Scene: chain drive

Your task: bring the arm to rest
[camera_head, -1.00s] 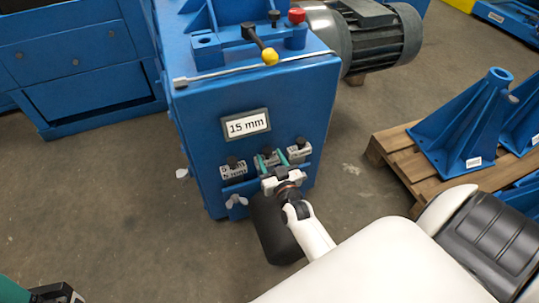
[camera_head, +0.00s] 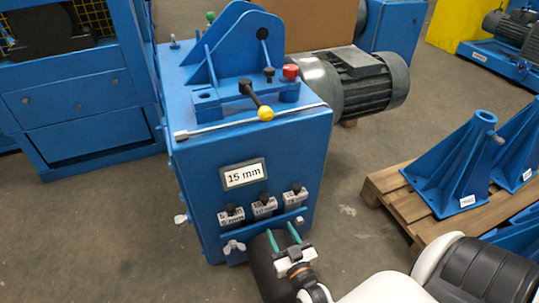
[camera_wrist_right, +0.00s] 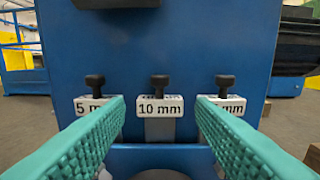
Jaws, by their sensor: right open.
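My right gripper (camera_head: 282,236) is open and empty, its two green fingers pointing at the front of the blue machine (camera_head: 245,145). It sits below and in front of a row of three labelled blocks with black knobs: a left one (camera_head: 231,215), a middle one (camera_head: 264,207) and a right one (camera_head: 295,196). In the right wrist view the fingers frame the "10 mm" block (camera_wrist_right: 159,106), with a gap around it. The "5 mm" block (camera_wrist_right: 89,104) and the right block (camera_wrist_right: 227,104) are partly hidden by the fingers. My left gripper is out of view.
The machine's top carries a yellow-tipped lever (camera_head: 264,112) and a red knob (camera_head: 290,72); a "15 mm" plate (camera_head: 243,174) is on its front. A grey motor (camera_head: 355,82) stands behind. A wooden pallet (camera_head: 385,192) with blue brackets stands right. Floor at left is clear.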

